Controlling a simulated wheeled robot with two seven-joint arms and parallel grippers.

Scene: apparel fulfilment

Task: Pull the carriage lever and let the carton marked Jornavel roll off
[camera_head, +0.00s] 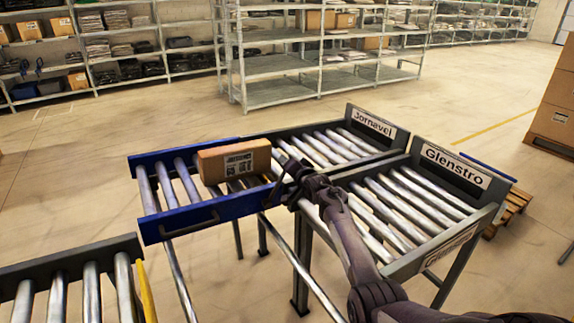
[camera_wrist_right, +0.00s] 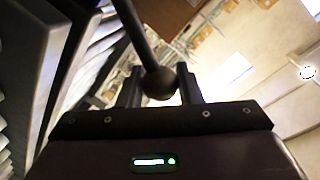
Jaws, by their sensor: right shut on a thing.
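The brown carton (camera_head: 234,161) sits on the rollers of the blue carriage (camera_head: 192,219), at the carriage's right end towards the Jornavel lane. Its label has dark print too small to read surely. The Jornavel lane (camera_head: 330,146) lies just right of the carriage, under a Jornavel sign (camera_head: 374,123). My right gripper (camera_head: 290,178) is at the carriage's near right corner. In the right wrist view its fingers (camera_wrist_right: 159,88) are shut on the ball knob of the dark carriage lever (camera_wrist_right: 141,38). In the head view the lever is mostly hidden by the gripper. My left gripper is out of view.
A second lane (camera_head: 418,208) with a Glenstro sign (camera_head: 455,166) stands beside the Jornavel lane, nearer me. Another roller conveyor (camera_head: 70,260) is at the lower left. Both lanes are empty where visible. Shelving (camera_head: 270,98) stands behind, with open floor between.

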